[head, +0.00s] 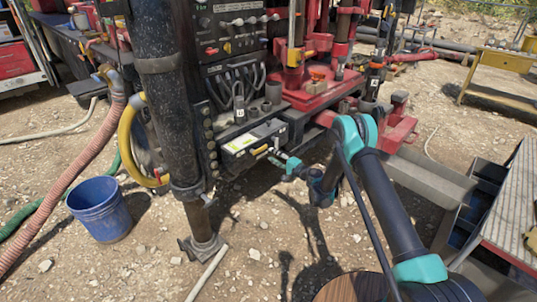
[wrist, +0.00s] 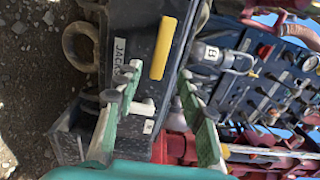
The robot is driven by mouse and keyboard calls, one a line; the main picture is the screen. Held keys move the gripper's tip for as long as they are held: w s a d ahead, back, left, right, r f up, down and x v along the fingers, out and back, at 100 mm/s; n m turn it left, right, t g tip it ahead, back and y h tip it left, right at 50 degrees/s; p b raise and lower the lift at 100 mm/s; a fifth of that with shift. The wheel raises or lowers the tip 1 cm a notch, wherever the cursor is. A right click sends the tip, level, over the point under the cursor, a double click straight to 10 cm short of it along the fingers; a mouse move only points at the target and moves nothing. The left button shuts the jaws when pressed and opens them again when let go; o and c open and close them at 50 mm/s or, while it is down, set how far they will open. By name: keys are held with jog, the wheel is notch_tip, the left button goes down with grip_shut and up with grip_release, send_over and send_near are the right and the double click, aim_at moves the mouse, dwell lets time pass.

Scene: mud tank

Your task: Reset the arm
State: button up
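My arm reaches out from the lower right of the head view, bent at a teal joint. My gripper (head: 277,158) is at the front of a dark control box (head: 242,150) on the drill rig. In the wrist view my gripper (wrist: 156,73) has its two green-and-white fingers spread apart, with no object clearly held. The box (wrist: 135,22), with a label starting "JACK", lies just beyond the fingertips. A yellow bar (wrist: 163,48) shows on it, and a white lever (wrist: 147,108) appears between the fingers. I cannot tell whether a finger touches the lever.
A thick black post (head: 165,100) stands left of the box. A blue bucket (head: 100,208) and hoses (head: 70,190) are on the gravel at left. The red rig base (head: 318,92) is behind my gripper. A grey-topped bench (head: 510,215) stands at right. Open gravel lies in front.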

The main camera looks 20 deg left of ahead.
jog(key=shift+s+d, duration=0.25)
jog(key=shift+d, duration=0.35)
jog(key=s+d+r+n+g+h, duration=0.1)
jog(key=s+d+r+n+h, duration=0.2)
jog(key=d+r, duration=0.75)
jog(key=s+d+r+n+h, duration=0.1)
jog(key=s+d+r+h, duration=0.3)
jog(key=d+r, duration=0.65)
jog(key=s+d+f+h, duration=0.1)
jog(key=s+d+h, duration=0.2)
jog(key=s+d, duration=0.7)
jog(key=s+d+f+g+h, duration=0.1)
jog(key=s+d+f+h, duration=0.1)
jog(key=s+d, duration=0.9)
jog(key=s+d+f+h, duration=0.2)
jog(key=s+d+h, duration=0.2)
jog(key=s+d, duration=0.6)
jog(key=shift+s+d+g+h, duration=0.25)
jog(key=shift+d+g+h, duration=0.05)
jog(key=shift+d, duration=0.75)
jog(key=shift+f, duration=0.1)
